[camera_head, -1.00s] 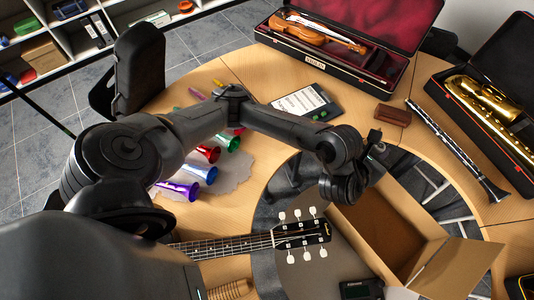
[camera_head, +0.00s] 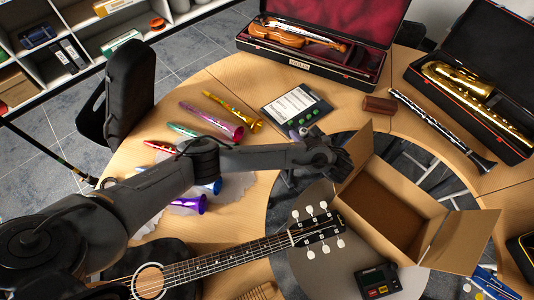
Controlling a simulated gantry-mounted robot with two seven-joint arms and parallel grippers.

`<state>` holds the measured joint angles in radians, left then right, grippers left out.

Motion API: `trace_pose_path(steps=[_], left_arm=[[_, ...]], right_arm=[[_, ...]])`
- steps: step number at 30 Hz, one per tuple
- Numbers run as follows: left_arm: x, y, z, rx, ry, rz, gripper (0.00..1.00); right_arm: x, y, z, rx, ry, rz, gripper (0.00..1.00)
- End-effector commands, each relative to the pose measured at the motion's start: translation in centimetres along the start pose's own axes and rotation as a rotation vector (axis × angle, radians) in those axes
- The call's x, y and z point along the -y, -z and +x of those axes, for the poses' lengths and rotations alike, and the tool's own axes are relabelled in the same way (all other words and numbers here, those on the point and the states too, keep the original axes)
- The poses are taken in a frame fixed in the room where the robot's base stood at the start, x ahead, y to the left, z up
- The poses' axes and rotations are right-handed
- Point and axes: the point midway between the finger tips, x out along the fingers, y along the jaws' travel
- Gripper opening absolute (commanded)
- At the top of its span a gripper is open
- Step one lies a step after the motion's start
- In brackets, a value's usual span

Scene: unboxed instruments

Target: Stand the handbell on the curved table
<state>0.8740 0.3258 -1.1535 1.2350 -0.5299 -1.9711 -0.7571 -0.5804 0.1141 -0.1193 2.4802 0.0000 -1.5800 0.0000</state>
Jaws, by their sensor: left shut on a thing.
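Several coloured handbells lie on their sides on the curved table (camera_head: 262,188) at the left; a pink-purple one (camera_head: 218,122), a gold one (camera_head: 240,113) and a violet one (camera_head: 190,204) show, with others partly behind my arm. My left gripper (camera_head: 338,160) is beside the open cardboard box's upper-left edge, in front of the tablet. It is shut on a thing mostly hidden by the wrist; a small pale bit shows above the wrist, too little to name. My right gripper is out of view.
The open cardboard box (camera_head: 432,236) stands in the ring's gap. A guitar (camera_head: 240,249) lies in front. A tablet (camera_head: 296,107), brown case (camera_head: 379,105), clarinet (camera_head: 440,128), violin case (camera_head: 320,65) and saxophone case (camera_head: 470,95) line the back.

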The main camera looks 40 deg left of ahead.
Motion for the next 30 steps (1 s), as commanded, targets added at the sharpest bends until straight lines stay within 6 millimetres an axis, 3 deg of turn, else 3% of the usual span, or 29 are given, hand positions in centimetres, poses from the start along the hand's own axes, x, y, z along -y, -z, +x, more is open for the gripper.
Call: trace_pose_path(steps=[5, 18, 30], left_arm=[[-1.0, 0.6, 1.8, 0.002, -0.027, -0.009, 0.0], [-6.0, 2.6, 9.6, 0.003, -0.026, -0.008, 0.0], [-7.0, 4.2, 11.7, 0.0, -0.024, -0.009, 0.0]], right_arm=[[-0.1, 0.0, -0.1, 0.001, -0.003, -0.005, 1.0], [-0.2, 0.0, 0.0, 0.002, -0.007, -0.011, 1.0], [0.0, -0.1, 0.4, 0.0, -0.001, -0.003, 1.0]])
